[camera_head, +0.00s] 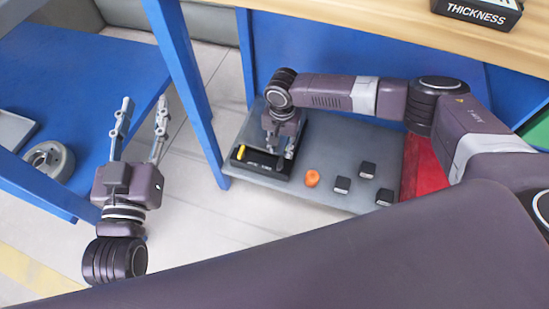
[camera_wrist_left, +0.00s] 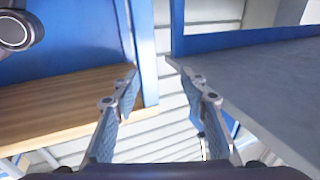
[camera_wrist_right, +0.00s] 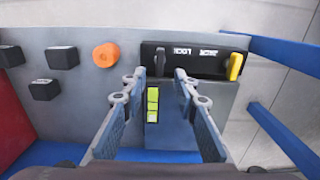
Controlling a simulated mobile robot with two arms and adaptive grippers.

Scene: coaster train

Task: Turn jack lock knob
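The jack lock panel (camera_wrist_right: 208,60) is a black strip, its label upside down in the right wrist view; it also shows in the head view (camera_head: 247,163). A dark upright knob (camera_wrist_right: 160,60) stands at one end of the panel and a yellow knob (camera_wrist_right: 236,66) at the other. The yellow knob also shows in the head view (camera_head: 239,153). My right gripper (camera_wrist_right: 160,73) is open over the panel, the dark knob in line with the gap between its fingertips; I cannot tell whether they touch it. My left gripper (camera_head: 143,103) is open and empty, far to the left.
An orange round knob (camera_wrist_right: 105,55) and several black blocks (camera_wrist_right: 62,57) sit on the grey panel (camera_head: 335,198). A blue table (camera_head: 75,90) is at the left, and a wooden top (camera_head: 400,22) overhangs the grey panel.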

